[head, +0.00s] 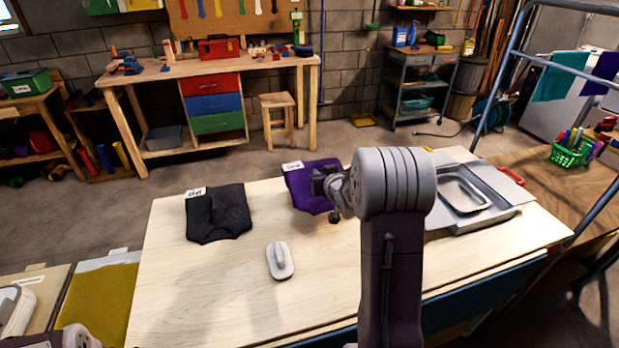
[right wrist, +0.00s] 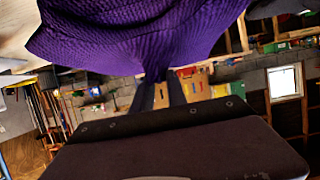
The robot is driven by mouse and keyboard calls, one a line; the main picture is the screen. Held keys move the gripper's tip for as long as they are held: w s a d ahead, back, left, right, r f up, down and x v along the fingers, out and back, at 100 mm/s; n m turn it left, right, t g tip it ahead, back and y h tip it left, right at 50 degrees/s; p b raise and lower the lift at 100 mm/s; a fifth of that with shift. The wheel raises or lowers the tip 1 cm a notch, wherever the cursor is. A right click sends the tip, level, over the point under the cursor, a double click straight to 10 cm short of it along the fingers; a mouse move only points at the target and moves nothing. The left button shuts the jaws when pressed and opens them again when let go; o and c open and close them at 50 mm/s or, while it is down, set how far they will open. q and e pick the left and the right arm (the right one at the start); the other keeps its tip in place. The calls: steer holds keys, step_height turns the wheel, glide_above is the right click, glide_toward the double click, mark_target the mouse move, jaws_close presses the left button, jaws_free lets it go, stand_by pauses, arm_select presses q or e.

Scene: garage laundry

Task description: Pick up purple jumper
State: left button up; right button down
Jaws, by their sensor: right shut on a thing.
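The purple jumper (head: 309,190) is at the far edge of the light wooden table (head: 185,290), with a white label by its upper left corner. My right gripper (head: 326,184) is at the jumper's right side, partly hidden behind my own wrist. In the right wrist view its fingers (right wrist: 161,94) are shut on a gathered bit of the purple jumper (right wrist: 140,35), and the cloth spreads out from them. I cannot tell whether all of the jumper is clear of the table. My left gripper is not in view.
A dark folded garment (head: 218,215) with a label lies left of the jumper. A grey tray (head: 500,214) is at the right end. The table's front left is clear.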

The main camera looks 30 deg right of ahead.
steer(key=s+r, duration=0.1)
steer(key=s, duration=0.1)
steer(key=s+d+r+p, duration=0.1)
steer(key=s, duration=0.1)
steer(key=s+d+r, duration=0.1)
steer(key=s+r, duration=0.1)
steer(key=shift+d, duration=0.1)
